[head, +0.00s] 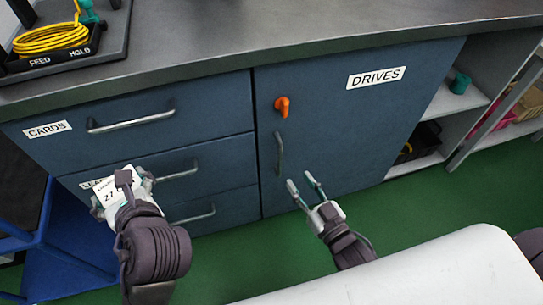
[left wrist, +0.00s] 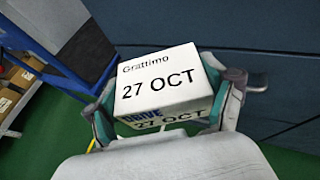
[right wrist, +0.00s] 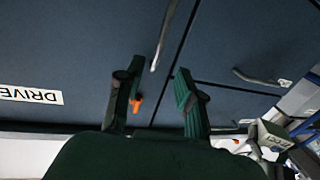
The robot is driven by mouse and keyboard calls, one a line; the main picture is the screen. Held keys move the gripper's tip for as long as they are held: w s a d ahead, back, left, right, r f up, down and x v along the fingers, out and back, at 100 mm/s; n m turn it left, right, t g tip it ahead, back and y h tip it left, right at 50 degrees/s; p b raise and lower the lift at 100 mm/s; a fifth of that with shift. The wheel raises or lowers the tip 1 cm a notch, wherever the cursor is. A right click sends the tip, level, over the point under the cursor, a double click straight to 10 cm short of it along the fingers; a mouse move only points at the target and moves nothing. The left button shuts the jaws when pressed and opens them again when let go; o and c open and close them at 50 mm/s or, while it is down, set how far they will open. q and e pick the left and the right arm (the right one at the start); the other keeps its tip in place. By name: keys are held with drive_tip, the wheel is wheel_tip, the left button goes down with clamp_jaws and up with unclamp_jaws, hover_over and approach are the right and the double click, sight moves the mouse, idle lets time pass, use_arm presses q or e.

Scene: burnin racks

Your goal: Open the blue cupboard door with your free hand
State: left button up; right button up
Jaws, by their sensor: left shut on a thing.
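The blue cupboard door (head: 350,120), labelled DRIVES, is closed. It has an orange latch (head: 282,106) near its top left and a vertical grey handle (head: 279,153) below that. My right gripper (head: 304,187) is open and empty, in front of the door, a little right of and below the handle. The right wrist view shows the handle (right wrist: 163,35) ahead of the spread fingers, not touched, and the orange latch (right wrist: 136,104) between them. My left gripper (head: 125,188) is shut on a white box (left wrist: 158,85) marked "Grattimo 27 OCT", in front of the drawers.
Drawers with bar handles (head: 131,121) are left of the door. A grey worktop (head: 200,45) carries a tray with a coiled yellow cable (head: 50,38). Open shelves (head: 455,102) are at right. A blue frame (head: 65,240) stands at lower left. Green floor is clear below the door.

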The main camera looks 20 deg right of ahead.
sight(281, 156)
use_arm(q)
drive_tip(key=shift+f+b, duration=0.7)
drive_tip(key=shift+f, duration=0.05)
use_arm(e)
drive_tip(key=x, duration=1.1)
drive_tip(key=shift+c, duration=0.3)
clamp_jaws()
drive_tip(key=shift+s, duration=0.1)
